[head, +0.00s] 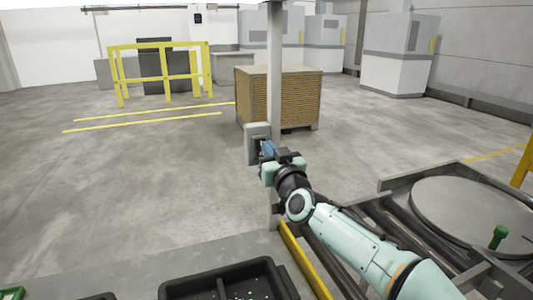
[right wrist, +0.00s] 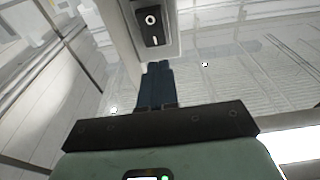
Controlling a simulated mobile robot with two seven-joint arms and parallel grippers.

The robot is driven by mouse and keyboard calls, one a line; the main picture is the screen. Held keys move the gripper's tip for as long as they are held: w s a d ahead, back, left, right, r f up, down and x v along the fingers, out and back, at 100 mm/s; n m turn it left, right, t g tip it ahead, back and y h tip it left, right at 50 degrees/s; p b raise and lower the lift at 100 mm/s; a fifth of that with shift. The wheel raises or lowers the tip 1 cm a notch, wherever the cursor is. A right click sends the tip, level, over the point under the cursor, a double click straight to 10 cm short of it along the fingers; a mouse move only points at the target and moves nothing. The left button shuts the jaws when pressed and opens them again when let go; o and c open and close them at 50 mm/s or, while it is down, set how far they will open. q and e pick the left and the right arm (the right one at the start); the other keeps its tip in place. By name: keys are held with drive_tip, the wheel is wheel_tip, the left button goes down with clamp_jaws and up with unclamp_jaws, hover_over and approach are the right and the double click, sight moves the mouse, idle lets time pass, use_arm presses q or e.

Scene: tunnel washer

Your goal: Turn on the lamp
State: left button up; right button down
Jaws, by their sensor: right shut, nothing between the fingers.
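A grey switch box (head: 257,143) is fixed to the upright post in the middle of the head view. In the right wrist view its black rocker switch (right wrist: 151,26) shows at the top, with a white ring mark above a white line mark. My right gripper (head: 266,148) is shut and empty, with its dark blue fingers pointing at the box. In the right wrist view the fingertips (right wrist: 156,64) sit just below the switch; I cannot tell whether they touch the box. I cannot make out a lamp. My left gripper is not in view.
The grey post (head: 274,50) rises beside the box. A roller conveyor (head: 345,235) and a round grey plate (head: 475,212) lie at right. A black crate (head: 225,284) is at the bottom. A brown slatted crate (head: 285,97) stands behind the post.

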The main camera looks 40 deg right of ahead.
drive_tip(key=s+a+r, duration=0.2)
drive_tip(key=s+a, duration=0.1)
drive_tip(key=s, duration=0.6)
drive_tip(key=shift+s, duration=0.25)
